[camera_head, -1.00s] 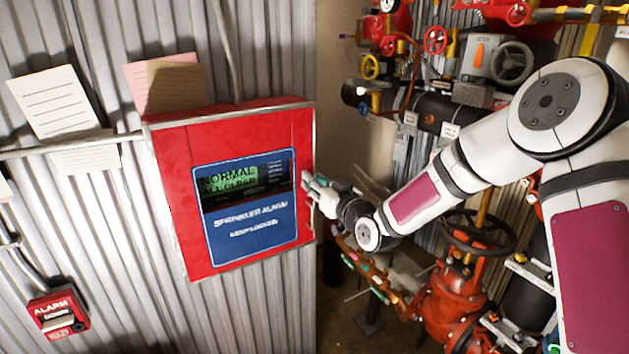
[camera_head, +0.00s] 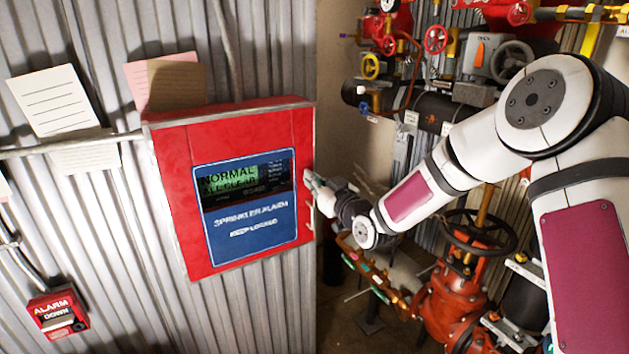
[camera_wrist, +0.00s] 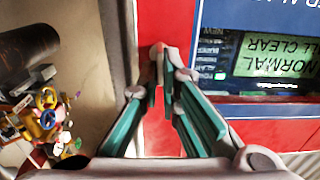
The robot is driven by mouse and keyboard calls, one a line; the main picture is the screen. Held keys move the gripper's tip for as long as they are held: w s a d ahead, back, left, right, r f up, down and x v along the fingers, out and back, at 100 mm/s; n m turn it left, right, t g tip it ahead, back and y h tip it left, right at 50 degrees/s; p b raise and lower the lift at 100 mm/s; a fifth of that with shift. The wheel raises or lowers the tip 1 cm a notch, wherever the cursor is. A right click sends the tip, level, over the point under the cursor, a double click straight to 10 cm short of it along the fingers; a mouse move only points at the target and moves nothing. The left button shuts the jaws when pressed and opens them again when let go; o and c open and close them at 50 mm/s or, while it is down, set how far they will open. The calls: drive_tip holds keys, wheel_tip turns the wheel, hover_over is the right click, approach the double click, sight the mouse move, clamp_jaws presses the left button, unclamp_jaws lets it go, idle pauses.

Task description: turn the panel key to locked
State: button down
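The red sprinkler alarm panel (camera_head: 180,210) hangs on the corrugated wall. Its blue face carries a green display (camera_head: 230,180) reading NORMAL, ALL CLEAR, and the words KEEP LOCKED. My gripper (camera_head: 312,183) is at the panel's right edge, level with the display. In the wrist view, my gripper (camera_wrist: 159,62) has its teal-padded fingers close together, with a narrow gap, in front of the red panel surface (camera_wrist: 165,22). The display shows upside down there (camera_wrist: 272,52). I cannot make out the panel key; the fingers may hide it, and I cannot tell whether they grip it.
Red and yellow valves and pipes (camera_head: 455,245) crowd the right side behind my arm. An alarm box (camera_head: 57,312) is at the lower left. Paper notes (camera_head: 52,100) hang left of the panel. A pale wall strip lies just right of the panel.

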drive_tip(key=c, duration=1.8)
unclamp_jaws()
drive_tip(key=v, duration=1.2)
